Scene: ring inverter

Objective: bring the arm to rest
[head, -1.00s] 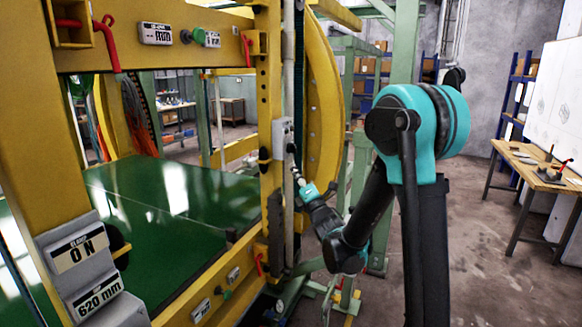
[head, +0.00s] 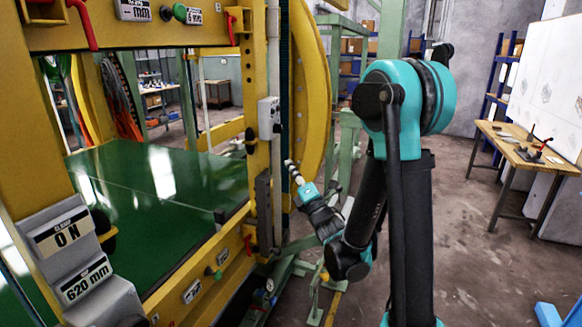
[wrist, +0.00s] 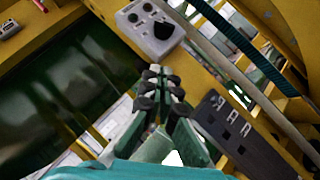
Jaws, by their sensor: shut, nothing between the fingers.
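My gripper (head: 290,166) is at the end of my teal and black arm, beside the yellow frame post in the head view. It points up and left toward the machine. In the wrist view my gripper (wrist: 160,72) has its fingers together with nothing between them. A grey switch box (wrist: 150,25) with knobs lies just beyond the fingertips there. The same grey box (head: 268,117) is on the post in the head view, above and left of the fingertips, with a visible gap.
The yellow ring inverter frame (head: 262,180) and its curved ring (head: 312,100) stand close to my gripper. A control panel (head: 68,250) reads ON and 620 mm. Open floor (head: 480,255) lies to the right, before a wooden workbench (head: 525,147).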

